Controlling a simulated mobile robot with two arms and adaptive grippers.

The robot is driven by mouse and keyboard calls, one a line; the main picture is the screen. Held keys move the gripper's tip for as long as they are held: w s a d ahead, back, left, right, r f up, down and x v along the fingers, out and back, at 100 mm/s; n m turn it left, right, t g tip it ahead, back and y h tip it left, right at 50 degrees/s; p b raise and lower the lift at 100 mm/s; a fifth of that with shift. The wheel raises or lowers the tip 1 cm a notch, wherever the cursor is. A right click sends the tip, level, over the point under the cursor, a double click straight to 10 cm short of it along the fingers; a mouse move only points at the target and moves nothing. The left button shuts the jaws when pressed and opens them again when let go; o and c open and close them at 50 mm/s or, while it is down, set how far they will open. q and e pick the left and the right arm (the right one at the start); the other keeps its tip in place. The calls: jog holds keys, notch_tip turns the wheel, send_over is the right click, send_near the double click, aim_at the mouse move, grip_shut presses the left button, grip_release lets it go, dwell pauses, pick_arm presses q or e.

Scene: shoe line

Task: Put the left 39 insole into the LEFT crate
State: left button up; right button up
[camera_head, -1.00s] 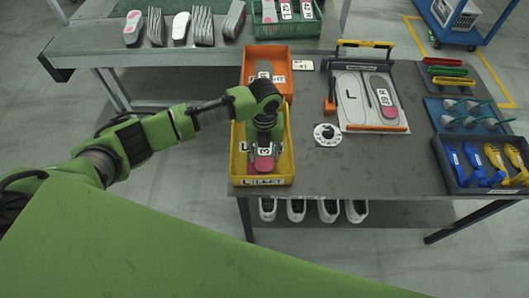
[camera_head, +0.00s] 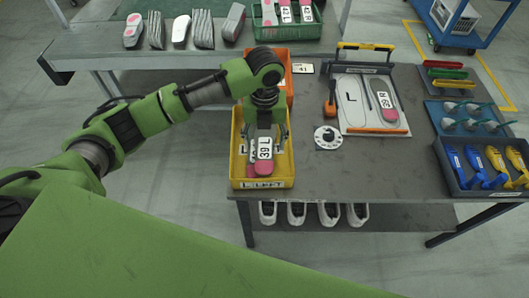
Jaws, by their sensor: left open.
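The left 39 insole (camera_head: 264,160), grey with a pink heel and a white "39 L" label, lies inside the yellow LEFT crate (camera_head: 284,183) on the table. Another label and pink part show beneath or beside it, partly hidden. My left gripper (camera_head: 264,128) is open above the insole's far end, over the crate, and my arm hides part of the crate's back. My right gripper is not in view.
An orange crate (camera_head: 284,62) stands behind the yellow one, partly hidden by my arm. To the right are a white dial (camera_head: 327,138), an outline board (camera_head: 352,100) holding a "39 R" insole (camera_head: 385,100), and a dark tray (camera_head: 485,175) of blue and yellow tools.

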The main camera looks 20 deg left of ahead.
pick_arm(q)
jog(key=shift+r, duration=2.4)
jog(key=shift+f, duration=0.1)
